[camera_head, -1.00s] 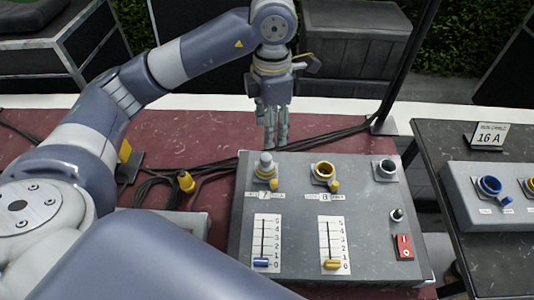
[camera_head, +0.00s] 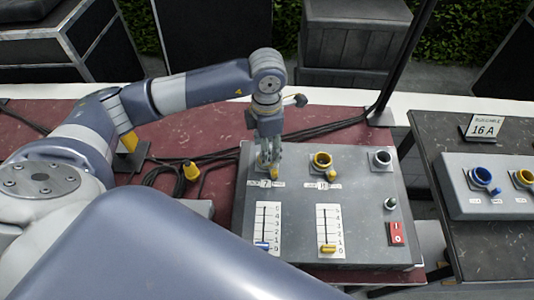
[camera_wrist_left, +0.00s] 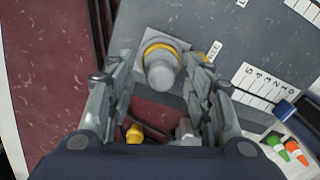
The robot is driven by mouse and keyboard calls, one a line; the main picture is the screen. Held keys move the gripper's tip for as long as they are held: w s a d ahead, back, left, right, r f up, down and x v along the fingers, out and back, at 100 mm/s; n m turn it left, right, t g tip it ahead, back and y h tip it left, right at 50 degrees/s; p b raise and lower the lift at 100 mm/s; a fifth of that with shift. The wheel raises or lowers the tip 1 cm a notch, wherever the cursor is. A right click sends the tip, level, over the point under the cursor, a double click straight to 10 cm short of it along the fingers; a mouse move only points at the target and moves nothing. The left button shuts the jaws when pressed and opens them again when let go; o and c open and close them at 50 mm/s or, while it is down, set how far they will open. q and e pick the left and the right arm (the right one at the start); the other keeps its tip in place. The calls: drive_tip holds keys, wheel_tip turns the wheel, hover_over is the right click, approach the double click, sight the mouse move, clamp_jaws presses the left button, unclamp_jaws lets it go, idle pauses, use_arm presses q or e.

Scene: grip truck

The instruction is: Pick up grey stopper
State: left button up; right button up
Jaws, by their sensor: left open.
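The grey stopper (camera_wrist_left: 162,70) sits in a yellow-ringed socket at the top left of the grey control panel (camera_head: 358,213). In the left wrist view it lies between the two fingers of my left gripper (camera_wrist_left: 163,85), which are open on either side of it. In the head view my left gripper (camera_head: 268,165) points down over that socket and hides most of the stopper. I cannot tell whether the fingers touch it. My right gripper is not in view.
The panel also has an open yellow socket (camera_head: 322,160), a grey socket (camera_head: 381,158), two sliders and a red switch (camera_head: 396,233). Black cables and a yellow plug (camera_head: 191,171) lie left of it. A second panel (camera_head: 488,187) stands on the dark table at right.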

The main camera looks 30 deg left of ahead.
use_arm(q)
clamp_jaws()
drive_tip(key=shift+r, duration=0.1)
